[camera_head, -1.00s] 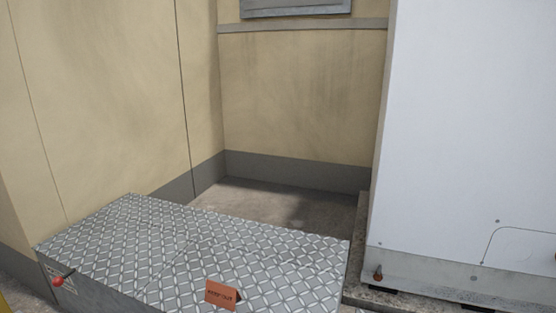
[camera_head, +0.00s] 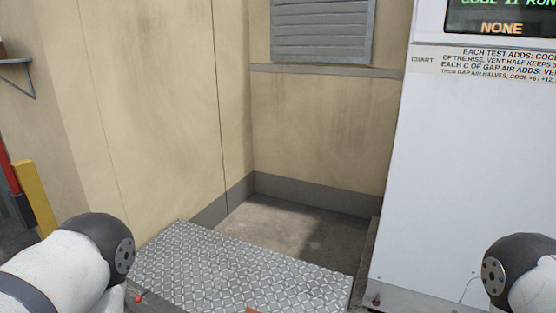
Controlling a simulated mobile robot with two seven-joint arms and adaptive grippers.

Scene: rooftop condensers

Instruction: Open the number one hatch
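A low hatch with a grey diamond-plate top (camera_head: 235,270) lies in front of me at the bottom middle; it looks flat and closed. A small red knob (camera_head: 140,297) shows at its left front edge. An orange tag (camera_head: 253,310) on the plate is mostly cut off by the bottom edge. No number is readable on the hatch. My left arm comes in at the lower left and my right arm at the lower right; neither gripper is in the frame.
A tall white cabinet (camera_head: 450,180) with a display (camera_head: 500,18) and printed chart stands on the right. Beige walls (camera_head: 325,130) with a louvred vent (camera_head: 322,30) close the back. A yellow post (camera_head: 36,200) stands at left. Bare floor (camera_head: 290,228) lies behind the plate.

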